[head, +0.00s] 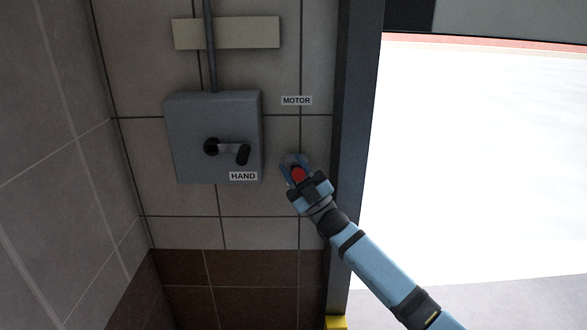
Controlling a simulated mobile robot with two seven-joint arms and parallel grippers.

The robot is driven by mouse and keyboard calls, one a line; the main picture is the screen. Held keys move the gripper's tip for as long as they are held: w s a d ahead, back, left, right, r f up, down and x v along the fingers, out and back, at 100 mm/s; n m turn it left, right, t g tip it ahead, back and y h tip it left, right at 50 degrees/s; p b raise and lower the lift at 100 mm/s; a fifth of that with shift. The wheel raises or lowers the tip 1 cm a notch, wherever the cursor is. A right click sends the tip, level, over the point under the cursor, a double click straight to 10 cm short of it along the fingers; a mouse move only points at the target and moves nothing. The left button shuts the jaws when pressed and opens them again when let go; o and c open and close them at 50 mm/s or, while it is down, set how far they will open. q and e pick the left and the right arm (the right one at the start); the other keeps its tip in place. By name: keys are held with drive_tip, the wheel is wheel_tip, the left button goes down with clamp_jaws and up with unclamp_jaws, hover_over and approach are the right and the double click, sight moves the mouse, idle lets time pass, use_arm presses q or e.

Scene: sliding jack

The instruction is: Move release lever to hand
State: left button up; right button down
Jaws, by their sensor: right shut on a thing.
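The release lever shows as a red handle (299,174) with a grey-blue part (292,160) behind it on the wall. My right gripper (300,178) is shut on the red handle, and its fingers hide part of it. The MOTOR label (297,100) is on the wall above the lever. The HAND label (243,176) is on the lower right of a grey box, to the left of the lever. The lever's exact angle is hard to tell behind the gripper. My left gripper is not in view.
The grey box (185,140) on the tiled wall has a black crank handle (242,155) left of my right gripper. A conduit (210,45) runs up from it. A dark door post (354,130) stands just right of the gripper, with a bright opening beyond.

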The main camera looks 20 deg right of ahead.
drive_tip(key=shift+f, duration=0.15)
drive_tip(key=c, duration=0.8)
unclamp_jaws()
drive_tip(key=shift+s, duration=0.1)
use_arm(q)
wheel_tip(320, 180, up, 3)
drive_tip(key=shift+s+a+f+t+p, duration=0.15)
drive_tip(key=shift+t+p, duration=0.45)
drive_tip(key=shift+p, duration=0.4)
use_arm(e)
drive_tip(key=v, duration=1.3)
drive_tip(key=shift+s+f, duration=0.15)
drive_tip(key=shift+f, duration=0.1)
drive_tip(key=shift+d, duration=0.15)
